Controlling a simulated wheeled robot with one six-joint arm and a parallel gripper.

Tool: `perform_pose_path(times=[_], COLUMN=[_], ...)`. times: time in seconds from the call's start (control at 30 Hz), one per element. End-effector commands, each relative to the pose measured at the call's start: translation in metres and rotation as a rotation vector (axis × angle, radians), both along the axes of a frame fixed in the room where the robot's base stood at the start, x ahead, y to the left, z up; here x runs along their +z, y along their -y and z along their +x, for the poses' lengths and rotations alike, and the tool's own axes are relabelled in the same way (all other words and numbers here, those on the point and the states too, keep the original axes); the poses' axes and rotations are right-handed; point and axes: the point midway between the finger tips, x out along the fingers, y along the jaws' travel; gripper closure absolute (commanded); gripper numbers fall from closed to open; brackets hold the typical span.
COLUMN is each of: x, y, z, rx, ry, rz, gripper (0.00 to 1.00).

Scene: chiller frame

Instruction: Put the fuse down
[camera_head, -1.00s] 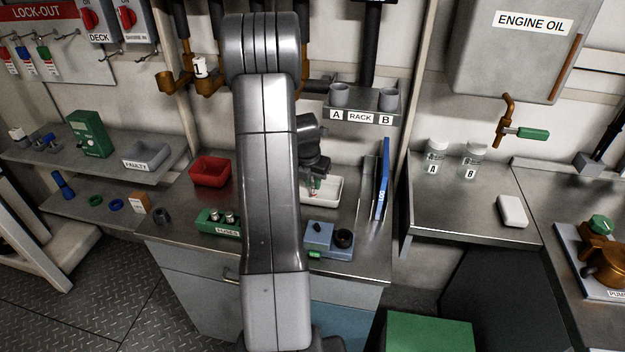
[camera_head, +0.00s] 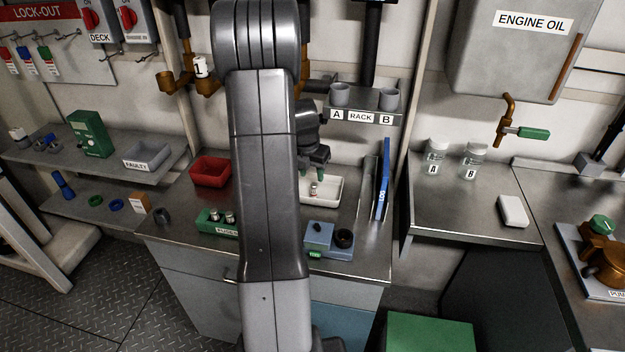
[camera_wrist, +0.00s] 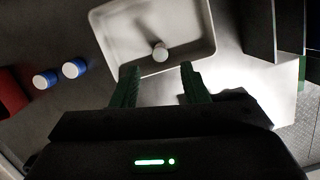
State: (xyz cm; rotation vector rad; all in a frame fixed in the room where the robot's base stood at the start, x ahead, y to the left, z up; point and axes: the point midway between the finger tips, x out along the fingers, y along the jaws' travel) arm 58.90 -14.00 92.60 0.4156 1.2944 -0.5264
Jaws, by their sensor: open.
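A small pale fuse (camera_head: 314,188) stands in the white tray (camera_head: 332,191) on the bench, partly hidden behind my arm and gripper. In the wrist view the fuse (camera_wrist: 160,52) shows as a round pale end inside the tray (camera_wrist: 205,30), near its lower wall. My gripper (camera_head: 313,171) is just above the tray. In the wrist view its two green fingers (camera_wrist: 157,84) are apart, with nothing between them, and the fuse lies beyond their tips.
The green fuse block (camera_head: 212,222) holds upright fuses left of my arm. A red bin (camera_head: 210,172) is behind it. A blue-grey device (camera_head: 329,238) sits in front of the tray, and a blue binder (camera_head: 383,183) stands to the right.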

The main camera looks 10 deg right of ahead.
Motion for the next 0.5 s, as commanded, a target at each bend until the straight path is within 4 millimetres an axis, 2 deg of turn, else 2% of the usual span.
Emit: perform_pose_path(times=[0.2, 0.5], x=[0.025, 0.03], y=[-0.004, -0.004], z=[-0.004, -0.006], rx=[0.001, 0.001], ry=[0.002, 0.0], rz=[-0.001, 0.0], gripper=[0.6, 0.6])
